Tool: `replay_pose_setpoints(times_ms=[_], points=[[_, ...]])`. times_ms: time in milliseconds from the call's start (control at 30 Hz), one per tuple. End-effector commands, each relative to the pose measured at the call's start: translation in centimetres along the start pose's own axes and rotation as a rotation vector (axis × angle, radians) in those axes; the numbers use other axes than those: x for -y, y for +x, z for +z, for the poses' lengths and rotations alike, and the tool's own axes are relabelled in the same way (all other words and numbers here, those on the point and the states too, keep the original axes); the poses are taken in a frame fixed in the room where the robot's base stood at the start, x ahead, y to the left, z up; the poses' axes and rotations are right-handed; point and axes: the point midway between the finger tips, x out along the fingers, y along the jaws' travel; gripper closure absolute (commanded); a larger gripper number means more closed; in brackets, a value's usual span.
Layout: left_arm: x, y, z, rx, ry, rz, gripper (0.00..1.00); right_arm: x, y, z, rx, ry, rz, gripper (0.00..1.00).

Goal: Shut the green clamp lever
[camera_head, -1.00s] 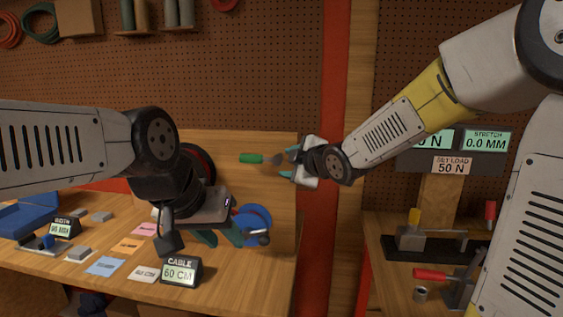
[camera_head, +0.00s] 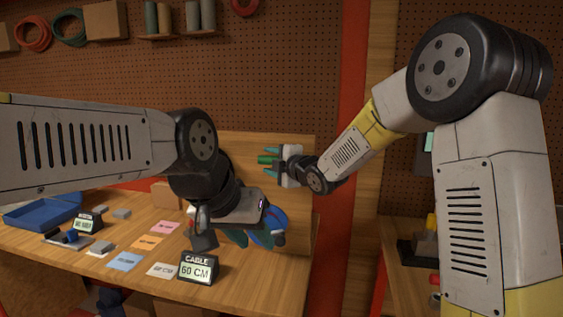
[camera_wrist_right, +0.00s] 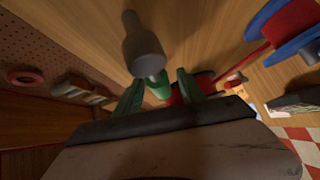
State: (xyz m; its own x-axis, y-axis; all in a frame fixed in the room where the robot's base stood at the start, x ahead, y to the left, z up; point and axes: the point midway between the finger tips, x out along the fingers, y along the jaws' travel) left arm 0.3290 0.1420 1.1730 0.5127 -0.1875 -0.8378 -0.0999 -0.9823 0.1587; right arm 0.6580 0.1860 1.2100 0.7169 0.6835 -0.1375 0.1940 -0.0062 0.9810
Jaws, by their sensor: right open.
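The green clamp lever (camera_head: 264,160) stands out by the wooden back panel, in the middle of the head view. My right gripper (camera_head: 270,161) has come in from the right, with its open teal fingers on either side of the green handle. In the right wrist view, the green handle (camera_wrist_right: 158,87) lies between the fingertips (camera_wrist_right: 160,88), with a grey cylindrical part (camera_wrist_right: 144,47) at its far end. I cannot tell whether a finger touches it. My left gripper (camera_head: 249,238) points down low beside a blue reel; its fingers are partly hidden, and any held thing cannot be made out.
The blue reel (camera_head: 276,222) stands behind my left gripper, and its red and blue parts show in the right wrist view. The bench (camera_head: 262,288) bears a cable display (camera_head: 199,268), coloured cards and a blue tray (camera_head: 40,212). My left forearm crosses the left side.

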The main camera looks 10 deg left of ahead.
Motion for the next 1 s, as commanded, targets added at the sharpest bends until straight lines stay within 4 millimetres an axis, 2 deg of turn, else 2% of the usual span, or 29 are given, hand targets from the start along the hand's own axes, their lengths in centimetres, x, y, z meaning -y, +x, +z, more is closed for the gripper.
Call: replay_pose_setpoints(times_ms=[233, 467, 1000], points=[[0.00, 0.00, 0.00, 0.000, 0.000, 0.000, 0.64, 0.01, 0.07, 0.00, 0.000, 0.001, -0.001, 0.55], [0.00, 0.00, 0.00, 0.000, 0.000, 0.000, 0.64, 0.02, 0.05, 0.01, 0.001, 0.001, -0.001, 1.00], [0.00, 0.00, 0.00, 0.000, 0.000, 0.000, 0.64, 0.04, 0.04, 0.02, 0.001, 0.001, -0.001, 1.00]])
